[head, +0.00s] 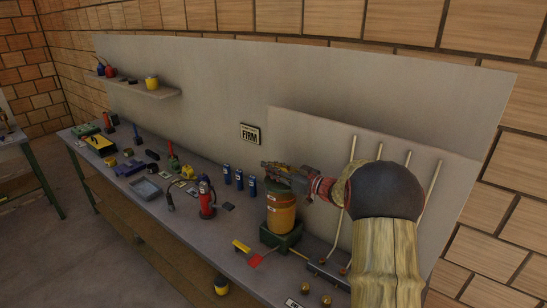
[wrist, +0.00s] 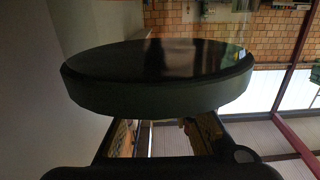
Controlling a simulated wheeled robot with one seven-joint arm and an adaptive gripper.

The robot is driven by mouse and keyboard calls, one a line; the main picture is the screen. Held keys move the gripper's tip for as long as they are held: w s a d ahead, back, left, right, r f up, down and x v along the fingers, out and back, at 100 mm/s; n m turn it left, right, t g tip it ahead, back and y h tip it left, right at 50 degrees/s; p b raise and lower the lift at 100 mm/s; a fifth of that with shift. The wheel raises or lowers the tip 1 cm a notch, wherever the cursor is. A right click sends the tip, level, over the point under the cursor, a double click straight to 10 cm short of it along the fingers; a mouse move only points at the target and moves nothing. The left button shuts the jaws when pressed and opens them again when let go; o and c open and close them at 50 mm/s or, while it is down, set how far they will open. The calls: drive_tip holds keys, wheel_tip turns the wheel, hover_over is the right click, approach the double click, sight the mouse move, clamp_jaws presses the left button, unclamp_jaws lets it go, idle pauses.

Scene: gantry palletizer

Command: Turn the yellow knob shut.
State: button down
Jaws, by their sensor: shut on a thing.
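My gripper (head: 268,165) reaches in from the right, just above an orange canister (head: 282,215) with a dark green top. The canister stands upright on a green base on the bench. In the wrist view, my gripper's two fingers (wrist: 167,137) show below a large dark disc (wrist: 150,98), which hides their tips. A small yellowish patch (wrist: 181,123) shows between the fingers and is consistent with the yellow knob. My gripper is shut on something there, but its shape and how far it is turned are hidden.
The long grey bench (head: 185,225) holds a red pump-like item (head: 206,198), several blue cans (head: 239,180) and a yellow bar (head: 241,246) near a red patch (head: 255,260). Upright pipes (head: 431,185) and brass fittings (head: 305,288) are at the right. A panel rises behind.

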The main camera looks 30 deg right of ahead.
drive_tip(key=shift+a+r+n+g+y+p, duration=0.2)
drive_tip(key=shift+n+g+y+p, duration=0.3)
drive_tip(key=shift+n+y+p, duration=0.5)
drive_tip(key=shift+a+y, duration=0.1)
drive_tip(key=shift+y, duration=0.2)
drive_tip(key=c, duration=1.4)
unclamp_jaws()
drive_tip(key=shift+f, duration=0.15)
drive_tip(key=shift+s, duration=0.15)
drive_tip(key=v, duration=1.2)
